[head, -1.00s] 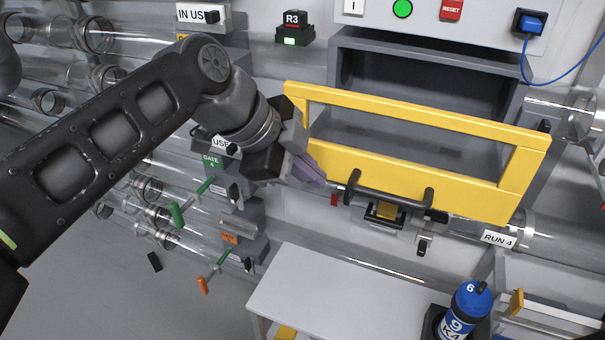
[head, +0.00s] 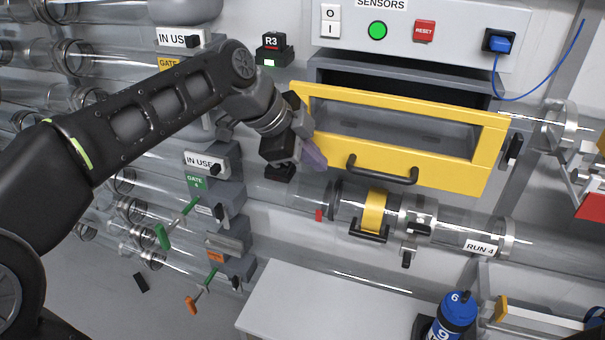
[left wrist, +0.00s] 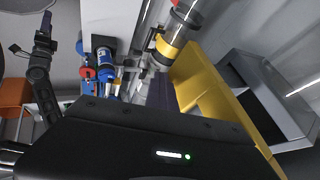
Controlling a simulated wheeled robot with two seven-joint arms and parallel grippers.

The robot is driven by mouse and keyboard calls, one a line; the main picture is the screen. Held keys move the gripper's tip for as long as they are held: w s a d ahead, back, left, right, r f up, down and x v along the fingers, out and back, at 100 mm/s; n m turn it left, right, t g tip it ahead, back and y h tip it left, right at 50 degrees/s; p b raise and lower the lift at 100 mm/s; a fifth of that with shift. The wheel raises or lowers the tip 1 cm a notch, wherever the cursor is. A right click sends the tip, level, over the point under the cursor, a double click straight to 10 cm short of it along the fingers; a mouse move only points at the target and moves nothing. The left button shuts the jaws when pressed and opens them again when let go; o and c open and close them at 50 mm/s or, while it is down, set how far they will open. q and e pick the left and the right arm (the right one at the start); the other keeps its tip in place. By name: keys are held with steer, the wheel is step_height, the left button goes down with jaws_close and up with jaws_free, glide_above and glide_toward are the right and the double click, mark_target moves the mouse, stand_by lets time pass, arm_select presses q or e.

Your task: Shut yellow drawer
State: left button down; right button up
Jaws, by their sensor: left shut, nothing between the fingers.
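The yellow drawer (head: 440,168) has a wide yellow front with a window and a black handle (head: 382,172). It stands partly out from its grey housing (head: 330,72) under the sensor panel. My left gripper (head: 313,156), with purple fingers, is shut and empty at the left end of the drawer front, left of the handle. It looks against or very close to the front; exact contact is hidden. In the left wrist view the purple fingers (left wrist: 160,94) lie beside the yellow front (left wrist: 205,95). A dark arm shows at that view's left, but whether its jaws are open is unclear.
A clear tube with a yellow band (head: 374,211) and a RUN 4 label (head: 480,247) runs below the drawer. Coloured gate handles (head: 178,222) stick out at the left. A white table (head: 310,305) and a blue bottle (head: 456,312) are below. A blue cable (head: 545,82) hangs at upper right.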

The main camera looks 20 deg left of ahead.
arm_select(q)
steer(key=w+p, duration=0.1)
steer(key=w, duration=0.4)
steer(key=w+p, duration=0.1)
steer(key=w, duration=0.2)
steer(key=shift+w+a+p, duration=0.25)
steer(key=shift+w+p, duration=0.05)
steer(key=shift+w, duration=0.05)
steer(key=shift+w+a+r, duration=0.1)
steer(key=shift+r, duration=0.05)
